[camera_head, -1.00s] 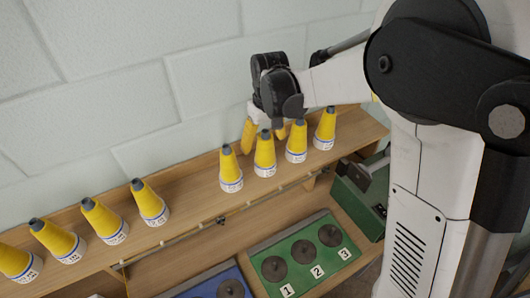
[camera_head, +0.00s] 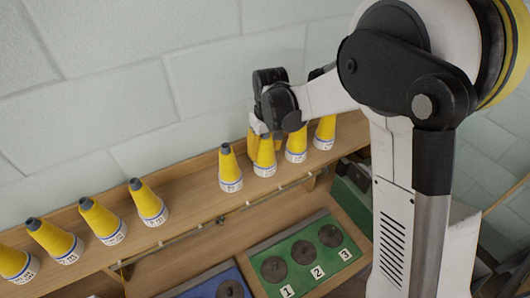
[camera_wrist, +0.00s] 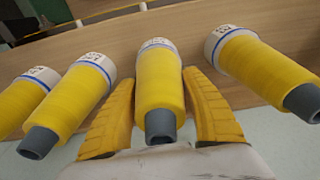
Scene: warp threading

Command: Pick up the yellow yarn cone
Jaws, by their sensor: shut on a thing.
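Several yellow yarn cones with dark grey tips and white, blue-striped bases stand in a row on the wooden shelf (camera_head: 195,198). One yellow yarn cone (camera_head: 264,158), second from the left in the right-hand group, is at my gripper (camera_head: 262,143). In the wrist view, this cone (camera_wrist: 160,84) is between the two yellow ribbed fingers of my gripper (camera_wrist: 160,92), one on each side. The gripper is shut on it. The cone appears upright with its base at the shelf. Its tip is hidden in the head view.
Neighbouring cones stand close on the left (camera_head: 230,168) and right (camera_head: 296,145). A pale block wall (camera_head: 120,95) rises behind the shelf. Below are a green tray (camera_head: 300,262) with dark discs numbered 1 to 3 and a blue tray (camera_head: 215,288).

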